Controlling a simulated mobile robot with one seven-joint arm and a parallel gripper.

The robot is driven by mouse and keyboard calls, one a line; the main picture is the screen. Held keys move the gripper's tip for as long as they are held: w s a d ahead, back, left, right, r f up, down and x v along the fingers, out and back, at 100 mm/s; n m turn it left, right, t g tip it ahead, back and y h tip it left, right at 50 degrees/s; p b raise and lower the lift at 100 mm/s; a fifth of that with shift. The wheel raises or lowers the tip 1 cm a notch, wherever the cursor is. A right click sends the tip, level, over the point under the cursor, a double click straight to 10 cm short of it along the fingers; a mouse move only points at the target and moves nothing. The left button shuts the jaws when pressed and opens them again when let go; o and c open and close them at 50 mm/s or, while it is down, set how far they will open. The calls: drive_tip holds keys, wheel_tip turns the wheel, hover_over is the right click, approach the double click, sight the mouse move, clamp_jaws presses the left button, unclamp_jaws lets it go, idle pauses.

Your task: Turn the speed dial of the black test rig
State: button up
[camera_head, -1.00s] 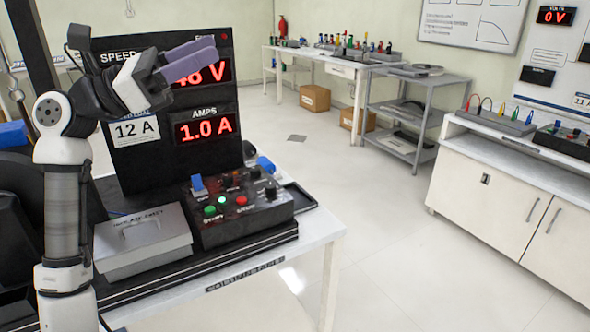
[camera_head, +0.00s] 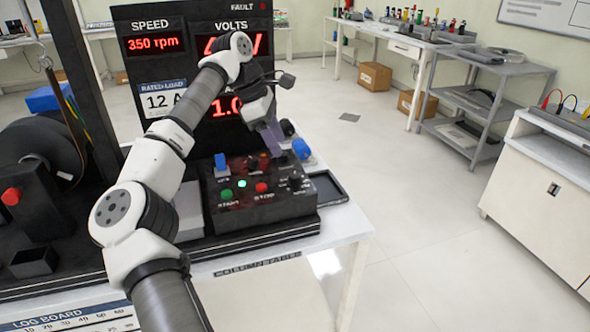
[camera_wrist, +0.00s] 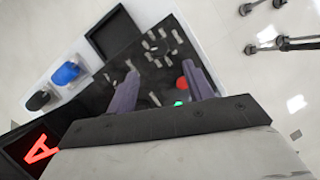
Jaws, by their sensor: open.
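The black test rig's control box (camera_head: 290,208) sits at the front of the display panel (camera_head: 125,78). The speed display (camera_head: 153,44) reads 350 rpm. My gripper (camera_head: 274,146) is open and points down above the back of the control box. In the wrist view my gripper (camera_wrist: 160,72) has its two purple fingers apart over the knobs, with nothing between them held.
A black tray (camera_head: 328,188) lies to the right of the control box, with a blue object (camera_head: 301,149) behind it. A red button housing (camera_head: 20,190) and a large black wheel stand at left. The floor right of the table is clear.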

sight(294, 174)
drive_tip(key=x, duration=0.9)
drive_tip(key=shift+d+f+p, duration=0.2)
drive_tip(key=shift+p, duration=0.1)
drive_tip(key=shift+c, duration=0.4)
drive_tip(key=c, duration=0.9)
